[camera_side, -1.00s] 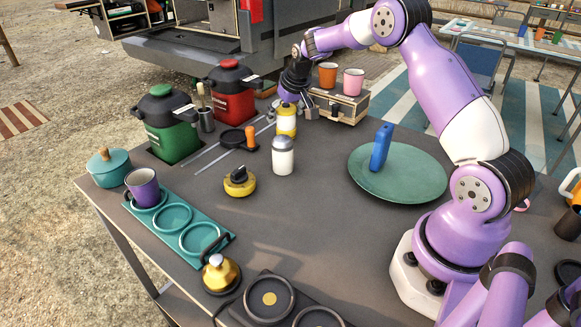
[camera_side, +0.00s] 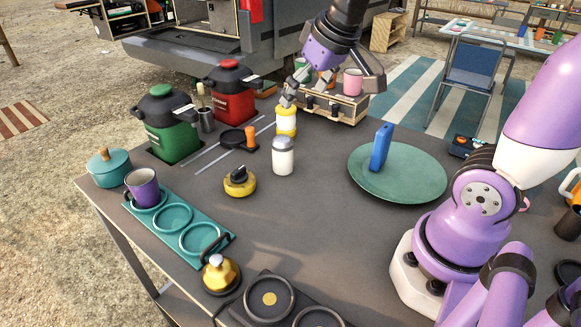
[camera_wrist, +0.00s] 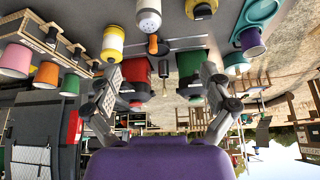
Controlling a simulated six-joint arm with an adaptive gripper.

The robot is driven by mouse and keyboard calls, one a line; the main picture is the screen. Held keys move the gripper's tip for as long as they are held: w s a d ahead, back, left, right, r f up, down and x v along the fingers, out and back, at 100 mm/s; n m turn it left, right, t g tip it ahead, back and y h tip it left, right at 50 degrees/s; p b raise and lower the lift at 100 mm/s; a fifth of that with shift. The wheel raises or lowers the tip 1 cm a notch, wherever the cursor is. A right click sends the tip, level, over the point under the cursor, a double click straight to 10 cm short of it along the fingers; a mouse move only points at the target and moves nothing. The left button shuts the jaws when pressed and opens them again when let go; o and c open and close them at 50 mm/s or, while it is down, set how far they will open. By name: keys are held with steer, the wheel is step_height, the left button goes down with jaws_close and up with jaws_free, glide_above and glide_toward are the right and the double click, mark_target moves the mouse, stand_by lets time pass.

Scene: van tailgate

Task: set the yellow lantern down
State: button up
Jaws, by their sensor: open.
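The yellow lantern (camera_side: 286,121), with a white middle band, stands upright on the dark table near its far edge. It also shows in the wrist view (camera_wrist: 113,43), at upper left. My gripper (camera_side: 328,90) is open and empty, to the right of and above the lantern, over the wooden box area. In the wrist view its two fingers (camera_wrist: 162,75) are spread wide with nothing between them. In the side view one fingertip overlaps the lantern's top, and I cannot tell whether they touch.
A white-bodied shaker (camera_side: 283,157) stands in front of the lantern. Green (camera_side: 169,125) and red (camera_side: 232,92) canisters stand to the left. The wooden box (camera_side: 340,105) carries several cups, including a pink one (camera_side: 353,82). The table's middle is clear near the green plate (camera_side: 398,187).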

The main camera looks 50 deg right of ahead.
steer(key=s+a+f+n, duration=0.1)
steer(key=s+a, duration=0.3)
steer(key=s, duration=0.5)
steer(key=shift+a+f+n+y, duration=0.35)
steer(key=shift+f+n+y, duration=0.05)
steer(key=shift+f, duration=0.45)
